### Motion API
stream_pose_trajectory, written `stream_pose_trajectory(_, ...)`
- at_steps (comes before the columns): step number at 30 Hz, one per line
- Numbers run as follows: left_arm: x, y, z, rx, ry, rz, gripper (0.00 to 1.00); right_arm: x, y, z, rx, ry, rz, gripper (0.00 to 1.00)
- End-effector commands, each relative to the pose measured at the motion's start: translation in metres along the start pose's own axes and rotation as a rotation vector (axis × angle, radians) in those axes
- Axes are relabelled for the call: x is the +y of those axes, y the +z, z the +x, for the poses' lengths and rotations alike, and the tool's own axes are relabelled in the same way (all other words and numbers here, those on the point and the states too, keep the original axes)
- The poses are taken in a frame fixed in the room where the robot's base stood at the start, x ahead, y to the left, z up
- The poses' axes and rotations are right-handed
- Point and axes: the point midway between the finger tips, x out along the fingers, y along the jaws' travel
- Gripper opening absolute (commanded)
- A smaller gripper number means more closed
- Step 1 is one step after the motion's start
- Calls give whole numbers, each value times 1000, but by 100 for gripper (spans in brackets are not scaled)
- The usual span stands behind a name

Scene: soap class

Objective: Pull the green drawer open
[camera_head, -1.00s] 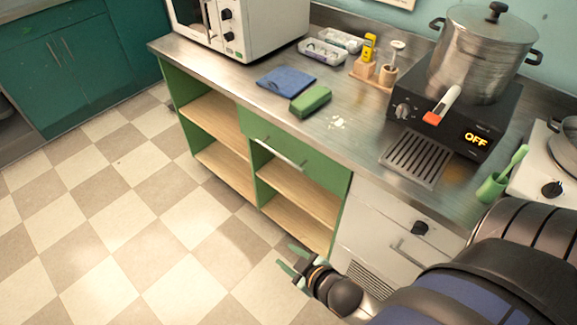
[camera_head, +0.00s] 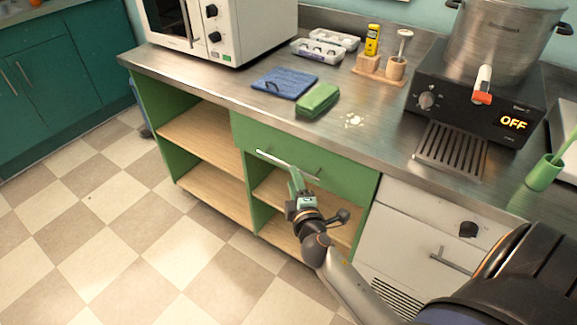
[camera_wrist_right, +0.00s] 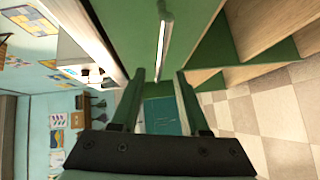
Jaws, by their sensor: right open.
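The green drawer (camera_head: 345,177) sits under the counter's front edge and its front looks flush with the cabinet. Its pale bar handle (camera_head: 275,158) runs across the front; the handle also shows in the right wrist view (camera_wrist_right: 162,42). My right gripper (camera_head: 295,172) is in front of the drawer at the handle's height, hiding part of it. In the right wrist view the right gripper (camera_wrist_right: 160,74) is open, with the bar lined up between and just beyond its fingertips. I see no clear contact. My left gripper is out of view.
Open wooden shelves (camera_head: 205,135) lie left of and below the drawer. On the counter above are a green soap block (camera_head: 318,100), a blue cloth (camera_head: 284,83) and a hot plate (camera_head: 470,115). A white cabinet (camera_head: 410,235) stands right. The checkered floor in front is clear.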

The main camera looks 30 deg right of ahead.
Motion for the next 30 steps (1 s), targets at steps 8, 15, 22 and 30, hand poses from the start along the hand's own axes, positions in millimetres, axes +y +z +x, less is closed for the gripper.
stream_pose_trajectory(8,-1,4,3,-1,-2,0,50,-1,0,49,1,0,1,45)
stream_pose_trajectory(15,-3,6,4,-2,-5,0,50,-1,0,66,1,-2,1,45)
stream_pose_trajectory(22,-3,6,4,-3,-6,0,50,-1,0,68,1,-2,2,45)
stream_pose_trajectory(30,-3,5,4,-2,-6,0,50,-1,0,67,1,-2,2,21)
